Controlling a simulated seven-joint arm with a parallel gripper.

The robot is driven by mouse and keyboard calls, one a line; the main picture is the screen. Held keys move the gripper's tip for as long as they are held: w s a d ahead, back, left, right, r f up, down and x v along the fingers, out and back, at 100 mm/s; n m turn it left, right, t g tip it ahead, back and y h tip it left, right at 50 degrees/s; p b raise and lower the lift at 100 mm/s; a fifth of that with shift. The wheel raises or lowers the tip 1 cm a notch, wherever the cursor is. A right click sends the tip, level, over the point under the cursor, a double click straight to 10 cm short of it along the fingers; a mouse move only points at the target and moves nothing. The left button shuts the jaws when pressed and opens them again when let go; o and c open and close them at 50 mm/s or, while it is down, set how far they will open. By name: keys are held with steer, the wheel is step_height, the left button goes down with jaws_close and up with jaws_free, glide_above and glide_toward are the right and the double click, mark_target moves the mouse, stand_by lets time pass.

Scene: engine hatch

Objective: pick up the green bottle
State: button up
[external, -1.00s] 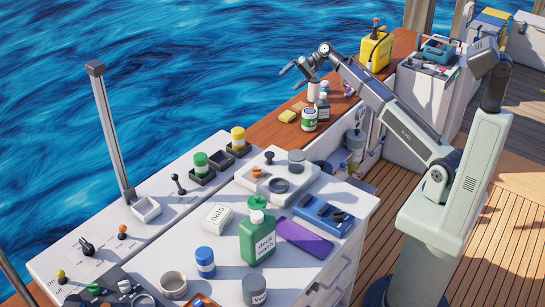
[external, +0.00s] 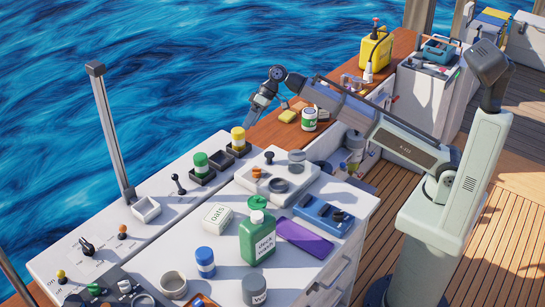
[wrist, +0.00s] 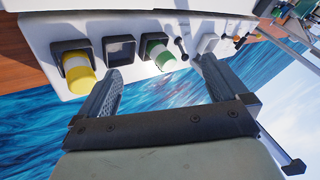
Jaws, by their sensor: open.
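My gripper (external: 251,118) is above and beyond the counter's far edge, well away from the bottle, near the yellow-topped container. In the wrist view my gripper (wrist: 158,78) is open, with nothing between its two fingers. The green bottle does not show in the wrist view.
A purple slab (external: 303,241), a white "oats" box (external: 217,217) and a blue-and-white jar (external: 205,262) sit around the bottle. A grey lidded jar (external: 254,289) stands in front. A tall post (external: 111,130) rises at the left. Water lies beyond the counter.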

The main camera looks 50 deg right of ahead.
steer(key=s+a+r+n+g+h, duration=0.15)
steer(key=s+a+n, duration=0.45)
steer(key=s+a, duration=0.95)
steer(key=n, duration=0.6)
glide_toward(256, 224)
steer(key=shift+h, duration=0.35)
steer(key=x, duration=0.7)
steer(key=w+d+x, duration=0.1)
steer(key=x, duration=0.3)
steer(key=shift+a+f, duration=0.1)
steer(key=shift+f, duration=0.25)
steer(key=shift+c, duration=0.2)
jaws_close()
